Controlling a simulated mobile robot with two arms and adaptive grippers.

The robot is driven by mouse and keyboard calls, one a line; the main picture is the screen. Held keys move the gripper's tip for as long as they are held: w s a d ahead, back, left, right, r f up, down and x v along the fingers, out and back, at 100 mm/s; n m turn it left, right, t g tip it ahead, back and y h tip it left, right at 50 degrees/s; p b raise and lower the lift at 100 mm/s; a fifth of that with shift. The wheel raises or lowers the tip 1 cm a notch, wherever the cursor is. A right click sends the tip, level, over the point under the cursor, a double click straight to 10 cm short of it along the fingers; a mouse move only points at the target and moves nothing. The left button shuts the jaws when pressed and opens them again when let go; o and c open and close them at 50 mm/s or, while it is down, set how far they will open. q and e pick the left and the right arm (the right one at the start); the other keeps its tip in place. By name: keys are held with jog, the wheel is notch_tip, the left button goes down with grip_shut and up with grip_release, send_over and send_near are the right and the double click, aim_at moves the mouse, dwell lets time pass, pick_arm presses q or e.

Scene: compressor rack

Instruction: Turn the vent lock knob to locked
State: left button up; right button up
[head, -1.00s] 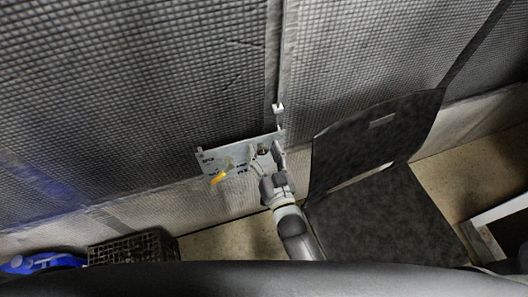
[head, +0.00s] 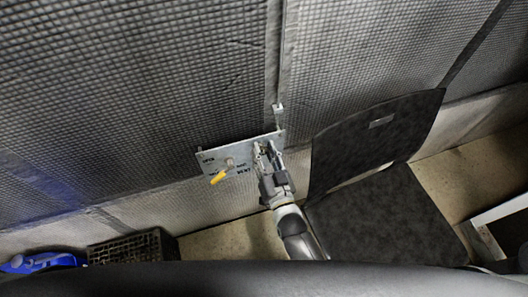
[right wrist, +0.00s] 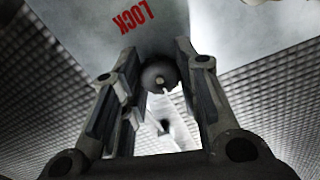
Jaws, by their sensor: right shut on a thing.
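The vent lock knob (right wrist: 158,75) is a dark round knob on a grey metal panel (head: 210,157), which also shows in the right wrist view (right wrist: 215,30). In that view a pale mark runs from the knob's middle toward its lower edge. Red LOCK lettering (right wrist: 132,16) is on the panel, above and left of the knob. My right gripper (head: 266,147) is at the panel's right part, its fingers on both sides of the knob. It is shut on the knob, which the fingers mostly hide in the head view. My left gripper is not in view.
A yellow-handled lever (head: 219,177) sits on the panel left of my right gripper. A black chair (head: 375,150) stands close on the right. A dark crate (head: 130,248) and a blue object (head: 40,262) are at the lower left. Quilted padding (head: 130,80) covers the wall.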

jog(key=m, duration=0.3)
jog(key=shift+m, duration=0.4)
jog(key=m, duration=0.4)
jog(key=shift+m, duration=0.3)
jog(key=m+b, duration=0.1)
jog(key=m, duration=0.3)
jog(key=shift+f, duration=0.15)
jog(key=shift+m+b, duration=0.8)
jog(key=shift+m, duration=1.6)
jog(key=o, duration=1)
jog(key=shift+o, duration=0.2)
jog(key=v, duration=1.2)
